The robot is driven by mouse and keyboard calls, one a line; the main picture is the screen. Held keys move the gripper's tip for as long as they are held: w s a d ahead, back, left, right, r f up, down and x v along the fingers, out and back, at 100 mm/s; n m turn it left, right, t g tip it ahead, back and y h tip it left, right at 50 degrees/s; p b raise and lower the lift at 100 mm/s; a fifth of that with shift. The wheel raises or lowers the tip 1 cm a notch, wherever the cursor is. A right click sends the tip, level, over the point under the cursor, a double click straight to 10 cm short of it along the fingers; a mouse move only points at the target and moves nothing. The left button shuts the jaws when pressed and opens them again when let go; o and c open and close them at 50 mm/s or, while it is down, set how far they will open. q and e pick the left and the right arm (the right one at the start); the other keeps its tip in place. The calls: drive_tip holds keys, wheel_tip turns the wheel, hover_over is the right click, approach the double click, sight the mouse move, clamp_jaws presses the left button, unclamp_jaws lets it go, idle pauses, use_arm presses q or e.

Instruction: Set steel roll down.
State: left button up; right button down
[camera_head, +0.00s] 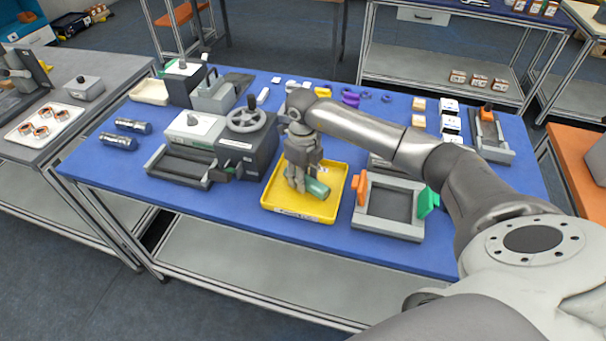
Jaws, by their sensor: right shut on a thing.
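A greenish cylinder, which looks like the steel roll (318,189), lies on its side over the yellow tray (337,210). My right gripper (306,186) points down over the tray and is shut on the roll's left end. The gripper hides that end of the roll and part of the tray's middle. I cannot tell whether the roll touches the tray floor. My left gripper is not in view.
A grey machine with a handwheel (246,119) stands just left of the tray. A grey frame with orange and green ends (390,232) is close on its right. The blue front edge is clear.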

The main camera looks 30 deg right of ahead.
drive_tip(key=shift+f, duration=0.1)
drive_tip(key=c, duration=1)
unclamp_jaws()
drive_tip(key=shift+o, duration=0.2)
drive_tip(key=shift+r, duration=0.45)
wheel_tip(320, 180, up, 11)
drive_tip(key=b, duration=0.2)
drive_tip(key=shift+r+b, duration=0.2)
drive_tip(key=shift+b, duration=0.2)
drive_tip(key=shift+s, duration=0.1)
